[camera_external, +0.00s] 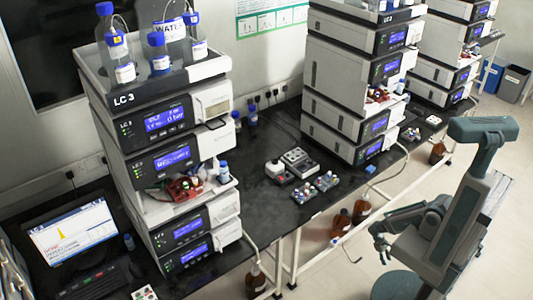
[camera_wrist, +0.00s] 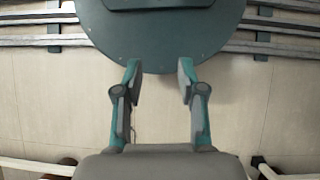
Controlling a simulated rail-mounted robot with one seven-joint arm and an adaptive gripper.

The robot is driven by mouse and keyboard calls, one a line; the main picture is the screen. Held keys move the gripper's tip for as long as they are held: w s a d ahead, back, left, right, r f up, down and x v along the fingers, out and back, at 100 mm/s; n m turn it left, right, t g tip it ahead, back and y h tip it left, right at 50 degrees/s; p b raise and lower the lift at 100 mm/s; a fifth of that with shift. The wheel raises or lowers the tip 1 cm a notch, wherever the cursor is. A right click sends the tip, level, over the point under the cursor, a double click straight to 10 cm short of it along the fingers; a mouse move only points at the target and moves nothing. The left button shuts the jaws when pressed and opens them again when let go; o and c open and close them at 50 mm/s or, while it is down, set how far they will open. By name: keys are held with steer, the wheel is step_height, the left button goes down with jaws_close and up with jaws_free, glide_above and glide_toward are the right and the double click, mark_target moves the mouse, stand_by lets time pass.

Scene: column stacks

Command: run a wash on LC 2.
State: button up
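A tall stack of light-grey and dark modules with lit blue displays, the middle stack (camera_external: 345,85), stands on the black bench. A small label shows on its top tray, too small to read for sure, so I cannot confirm that it is LC 2. The left stack (camera_external: 165,170) is clearly labelled LC 3. My gripper (camera_external: 380,243) is low over the floor in front of the bench, apart from every stack. In the wrist view my gripper (camera_wrist: 158,75) is open, with nothing between its fingers.
A third stack (camera_external: 445,45) stands farther back. Vial racks (camera_external: 315,188) and a small device (camera_external: 298,160) sit on the bench (camera_external: 265,215) between stacks. Brown bottles (camera_external: 340,222) stand under it. Open floor (camera_external: 310,275) lies before the bench.

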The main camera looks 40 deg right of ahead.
jaws_close()
stand_by(0.3)
stand_by(1.1)
